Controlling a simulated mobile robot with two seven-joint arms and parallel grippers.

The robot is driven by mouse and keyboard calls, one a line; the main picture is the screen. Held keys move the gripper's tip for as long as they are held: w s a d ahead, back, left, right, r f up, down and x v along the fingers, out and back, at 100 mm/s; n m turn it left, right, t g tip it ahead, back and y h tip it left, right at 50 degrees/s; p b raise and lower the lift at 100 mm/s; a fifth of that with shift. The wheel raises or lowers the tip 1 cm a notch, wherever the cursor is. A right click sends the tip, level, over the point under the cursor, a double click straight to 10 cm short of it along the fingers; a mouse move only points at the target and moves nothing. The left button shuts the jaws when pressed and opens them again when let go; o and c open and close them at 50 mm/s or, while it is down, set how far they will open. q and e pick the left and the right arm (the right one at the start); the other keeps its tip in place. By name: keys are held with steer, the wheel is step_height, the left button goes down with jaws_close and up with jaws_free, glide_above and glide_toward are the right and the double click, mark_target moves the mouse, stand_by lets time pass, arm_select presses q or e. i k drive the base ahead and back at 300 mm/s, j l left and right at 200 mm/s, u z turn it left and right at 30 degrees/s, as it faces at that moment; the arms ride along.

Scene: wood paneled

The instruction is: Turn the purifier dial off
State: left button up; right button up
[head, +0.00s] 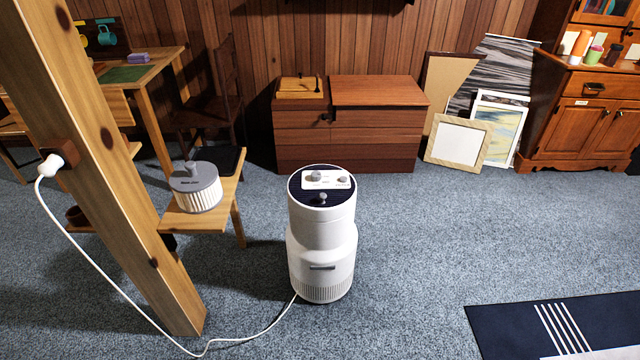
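A white cylindrical purifier (322,240) stands upright on the carpet near the middle of the head view. Its dark top holds a white control panel (328,180) with a grey dial (316,175) at its left and a smaller grey knob (342,180) at its right. Another small grey knob (322,198) sits near the front of the top. The markings are too small to read, so I cannot tell the dial setting. Neither of my grippers is in view.
A white cord (130,305) runs along the floor from the purifier to a plug (50,165) on a wooden post (110,170). A small table (215,218) holds a grey-topped filter unit (196,187). Carpet (420,250) is clear right of the purifier; a dark mat (500,325) lies front right.

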mark_target(315, 176)
steer(key=i+l+u, duration=0.1)
steer(key=i+u, duration=0.25)
steer(key=i+l+u, duration=0.35)
steer(key=i, duration=0.2)
steer(key=i+l+u, duration=0.35)
steer(key=i+j, duration=0.1)
